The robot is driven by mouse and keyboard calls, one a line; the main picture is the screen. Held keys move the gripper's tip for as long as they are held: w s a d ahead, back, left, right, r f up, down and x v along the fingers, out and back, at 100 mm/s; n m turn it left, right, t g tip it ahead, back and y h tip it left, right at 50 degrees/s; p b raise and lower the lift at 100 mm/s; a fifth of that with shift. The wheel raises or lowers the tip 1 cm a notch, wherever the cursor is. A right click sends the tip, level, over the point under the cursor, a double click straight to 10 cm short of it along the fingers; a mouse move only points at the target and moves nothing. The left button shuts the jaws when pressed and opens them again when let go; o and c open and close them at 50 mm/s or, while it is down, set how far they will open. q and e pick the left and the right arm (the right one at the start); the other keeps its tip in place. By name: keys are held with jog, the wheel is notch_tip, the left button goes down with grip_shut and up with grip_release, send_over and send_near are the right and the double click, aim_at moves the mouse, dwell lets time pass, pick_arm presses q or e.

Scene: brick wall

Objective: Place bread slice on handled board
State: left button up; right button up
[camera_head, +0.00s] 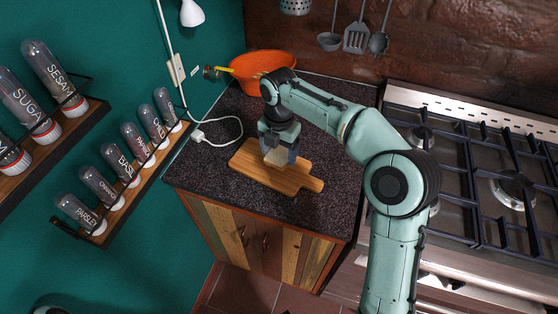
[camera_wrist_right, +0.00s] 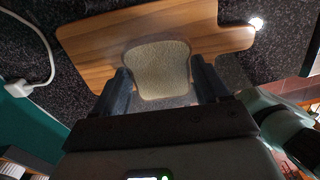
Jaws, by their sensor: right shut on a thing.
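A wooden handled board (camera_head: 297,180) lies on the dark counter, its handle pointing right and slightly down in the head view. It also shows in the right wrist view (camera_wrist_right: 92,45). My right gripper (camera_head: 279,156) is over the board, shut on a pale bread slice (camera_wrist_right: 158,68). The slice also shows between the fingers in the head view (camera_head: 275,158). It is over the board's surface; I cannot tell whether it touches the wood. My left gripper is not in view.
An orange bowl (camera_head: 262,68) stands at the back of the counter. A white cable and plug (camera_head: 198,135) lie left of the board. A gas stove (camera_head: 490,180) is to the right. Spice racks (camera_head: 125,180) hang on the left wall.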

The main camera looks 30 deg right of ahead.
aim_at(279, 154)
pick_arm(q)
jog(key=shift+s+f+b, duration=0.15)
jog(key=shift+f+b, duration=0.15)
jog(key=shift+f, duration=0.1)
pick_arm(e)
jog(key=shift+f, duration=1.95)
jog(key=o, duration=1.1)
jog(key=shift+f, duration=0.15)
notch_tip(279, 154, up, 12)
jog(key=p, duration=0.2)
jog(key=shift+p, duration=0.4)
jog(key=shift+r, duration=0.2)
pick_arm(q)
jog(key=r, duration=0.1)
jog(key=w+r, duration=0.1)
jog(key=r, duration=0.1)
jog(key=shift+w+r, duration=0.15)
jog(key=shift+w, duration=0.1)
